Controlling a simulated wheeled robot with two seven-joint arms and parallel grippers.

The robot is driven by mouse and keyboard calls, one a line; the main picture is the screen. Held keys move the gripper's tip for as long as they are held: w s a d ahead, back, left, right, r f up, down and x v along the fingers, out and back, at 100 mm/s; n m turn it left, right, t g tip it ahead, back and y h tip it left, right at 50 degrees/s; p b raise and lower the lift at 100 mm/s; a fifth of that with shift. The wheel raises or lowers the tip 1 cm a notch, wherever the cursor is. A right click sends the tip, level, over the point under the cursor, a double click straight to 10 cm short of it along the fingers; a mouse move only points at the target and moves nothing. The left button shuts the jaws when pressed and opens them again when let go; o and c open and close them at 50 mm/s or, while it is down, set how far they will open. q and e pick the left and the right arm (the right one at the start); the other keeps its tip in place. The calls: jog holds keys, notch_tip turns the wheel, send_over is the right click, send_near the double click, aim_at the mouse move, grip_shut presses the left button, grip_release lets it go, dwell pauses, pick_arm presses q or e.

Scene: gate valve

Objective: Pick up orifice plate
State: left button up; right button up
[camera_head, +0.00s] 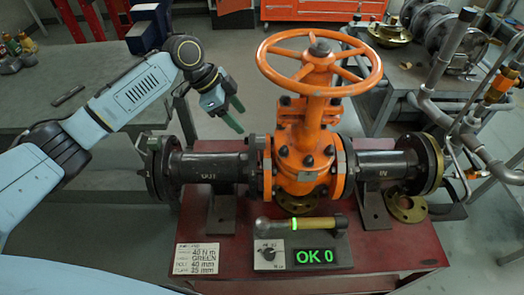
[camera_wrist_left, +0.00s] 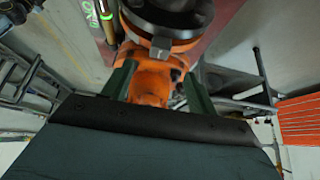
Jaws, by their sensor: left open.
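A flat brass-coloured ring with a hole (camera_head: 407,208), which looks like the orifice plate, lies on the red bench (camera_head: 400,250) below the right flange of the valve. Another brass-coloured disc (camera_head: 300,202) shows partly under the orange gate valve (camera_head: 305,150), which hides much of it. My left gripper (camera_head: 236,116) is open and empty, raised left of the valve, well away from the ring. In the left wrist view its green fingers (camera_wrist_left: 158,80) stand apart, with the orange valve body and a dark pipe beyond them. My right gripper is not in view.
The orange handwheel (camera_head: 319,62) rises between my left gripper and the ring. A torque tool (camera_head: 300,223) lies above the "OK 0" display box (camera_head: 305,255), and a label card (camera_head: 198,258) sits left. Pipework (camera_head: 455,110) crowds the right side.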

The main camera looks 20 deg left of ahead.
aim_at(259, 137)
pick_arm(q)
jog(key=x, duration=0.4)
jog(key=shift+w, duration=0.1)
jog(key=shift+x, duration=2.75)
jog(key=shift+d+r, duration=0.1)
jog(key=shift+d, duration=0.05)
grip_shut()
jog(key=shift+r, duration=0.1)
